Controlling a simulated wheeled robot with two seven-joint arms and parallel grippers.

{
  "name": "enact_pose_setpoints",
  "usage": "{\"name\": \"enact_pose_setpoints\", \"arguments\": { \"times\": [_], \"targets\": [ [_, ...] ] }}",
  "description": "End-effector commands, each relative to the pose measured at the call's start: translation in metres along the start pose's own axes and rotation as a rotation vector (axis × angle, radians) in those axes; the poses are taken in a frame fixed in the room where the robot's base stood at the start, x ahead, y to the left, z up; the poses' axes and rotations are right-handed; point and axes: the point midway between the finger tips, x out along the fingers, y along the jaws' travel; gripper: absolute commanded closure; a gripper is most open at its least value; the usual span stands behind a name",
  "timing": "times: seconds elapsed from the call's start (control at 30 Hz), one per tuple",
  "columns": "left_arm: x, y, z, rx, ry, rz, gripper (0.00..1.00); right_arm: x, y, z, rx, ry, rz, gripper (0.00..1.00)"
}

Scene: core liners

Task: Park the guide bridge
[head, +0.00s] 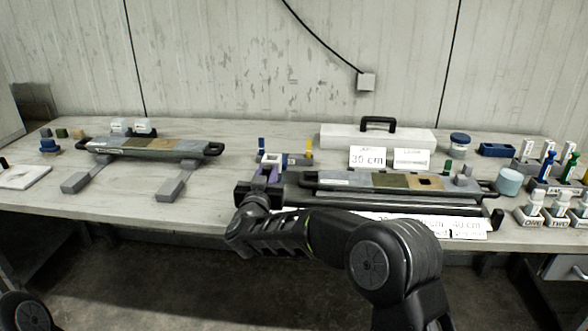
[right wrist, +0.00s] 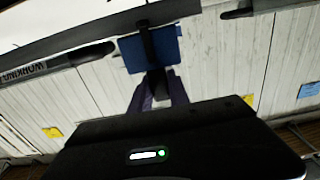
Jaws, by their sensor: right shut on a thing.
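My right gripper (head: 265,174) is at the left end of the right-hand core liner (head: 345,180). In the right wrist view its fingers (right wrist: 158,92) are shut on the dark stem of a blue block (right wrist: 133,52), which looks like the guide bridge. A dark strap crosses the block's middle. In the head view the gripper hides most of the held piece, and I cannot tell whether it touches anything below. The right-hand liner has grey, olive and brown sections and a dark square opening. My left gripper is out of view.
A second liner (head: 150,147) lies on grey supports at the left. A small stand with blue and yellow posts (head: 298,158) is just beyond my right gripper. White signs (head: 367,157), a white case (head: 340,136) and labelled holders (head: 535,218) fill the right. Bare tabletop (head: 225,185) lies left of the gripper.

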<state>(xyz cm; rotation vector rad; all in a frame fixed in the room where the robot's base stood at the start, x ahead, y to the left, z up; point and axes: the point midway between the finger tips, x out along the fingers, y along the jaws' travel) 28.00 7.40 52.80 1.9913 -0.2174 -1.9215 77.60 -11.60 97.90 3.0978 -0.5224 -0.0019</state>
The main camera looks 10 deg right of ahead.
Motion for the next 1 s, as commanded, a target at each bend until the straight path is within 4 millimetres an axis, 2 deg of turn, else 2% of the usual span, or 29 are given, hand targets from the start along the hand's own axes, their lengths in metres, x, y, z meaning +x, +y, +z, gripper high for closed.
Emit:
{"name": "enact_pose_setpoints", "arguments": {
  "times": [0.03,0.2,0.5,0.53,0.8,1.0],
  "targets": [
    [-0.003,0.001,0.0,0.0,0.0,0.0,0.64,0.0,-0.007,-0.002,-0.001,0.001,-0.002,1.0],
    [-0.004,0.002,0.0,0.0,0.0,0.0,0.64,0.001,-0.015,-0.001,0.0,0.001,0.0,1.0],
    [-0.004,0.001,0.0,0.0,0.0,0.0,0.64,0.0,-0.017,-0.002,0.001,0.003,-0.003,1.0],
    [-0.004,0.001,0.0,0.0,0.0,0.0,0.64,0.0,-0.017,-0.002,0.001,0.003,-0.004,0.77],
    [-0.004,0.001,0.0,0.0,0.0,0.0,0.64,0.0,-0.016,-0.001,0.001,0.002,-0.002,0.56],
    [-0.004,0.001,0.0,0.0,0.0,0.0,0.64,0.001,-0.015,-0.001,0.0,0.002,0.0,0.56]
  ]
}}
